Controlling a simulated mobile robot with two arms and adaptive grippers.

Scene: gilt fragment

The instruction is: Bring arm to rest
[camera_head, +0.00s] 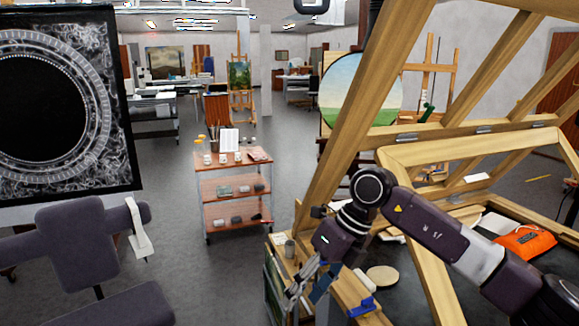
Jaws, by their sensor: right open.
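My right arm (420,222) comes in from the lower right and bends at its wrist over the wooden workbench. My right gripper (304,290) points down at the bench's left front corner. Its fingers are apart, and nothing shows clearly held between them. A dark blue flat piece shows right beside the fingers; I cannot tell whether it belongs to the gripper. My left gripper is not in view. No gilt fragment can be made out.
A wooden easel frame (335,130) rises close around my right arm. On the bench lie an orange pouch (525,242), a round pale disc (382,275) and a blue object (362,307). A trolley (232,157) stands mid-floor; a chair (75,240) is at left. Floor between is clear.

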